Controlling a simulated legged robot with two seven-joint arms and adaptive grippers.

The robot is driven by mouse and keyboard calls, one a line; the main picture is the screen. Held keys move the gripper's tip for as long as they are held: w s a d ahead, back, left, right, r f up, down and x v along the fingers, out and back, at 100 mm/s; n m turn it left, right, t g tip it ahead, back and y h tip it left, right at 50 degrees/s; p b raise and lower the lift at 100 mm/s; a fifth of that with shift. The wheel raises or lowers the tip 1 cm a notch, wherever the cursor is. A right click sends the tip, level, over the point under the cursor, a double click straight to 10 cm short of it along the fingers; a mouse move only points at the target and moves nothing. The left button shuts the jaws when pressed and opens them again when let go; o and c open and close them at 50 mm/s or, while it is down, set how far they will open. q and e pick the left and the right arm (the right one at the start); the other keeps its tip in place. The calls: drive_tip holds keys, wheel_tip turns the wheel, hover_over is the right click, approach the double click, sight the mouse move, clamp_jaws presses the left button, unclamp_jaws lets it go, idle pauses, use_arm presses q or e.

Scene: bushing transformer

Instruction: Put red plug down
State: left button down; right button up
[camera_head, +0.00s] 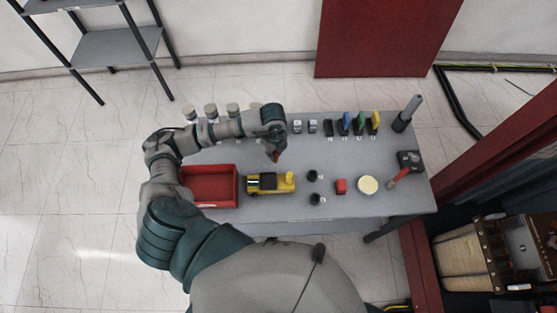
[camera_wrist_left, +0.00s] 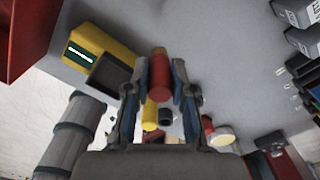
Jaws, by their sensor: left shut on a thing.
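The red plug (camera_wrist_left: 159,80) is a red cylinder with a paler brownish end, held between the two fingers of my left gripper (camera_wrist_left: 160,68) in the left wrist view. The fingers are shut on its sides. In the head view my left gripper (camera_head: 272,147) hangs over the table behind the yellow and black device, and only a small red part of the plug (camera_head: 276,157) shows. The grey table (camera_head: 290,212) lies below. The plug looks held above the table, but the exact height is hard to tell. My right gripper is not in view.
A red bin (camera_head: 211,203) stands left of the yellow and black device (camera_head: 270,183). Coloured items (camera_head: 358,123) line the back edge. Bare table lies right of the gripper.

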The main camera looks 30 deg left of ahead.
use_arm(q)
drive_tip(key=f, duration=0.5)
drive_tip(key=shift+a+f, duration=0.2)
drive_tip(key=shift+a, duration=0.15)
drive_tip(key=shift+d, duration=0.2)
drive_tip(key=c, duration=1)
unclamp_jaws()
drive_tip(key=shift+a+r, duration=0.1)
drive_tip(key=shift+r, duration=0.05)
wheel_tip(320, 180, up, 12)
drive_tip(key=shift+f, duration=0.1)
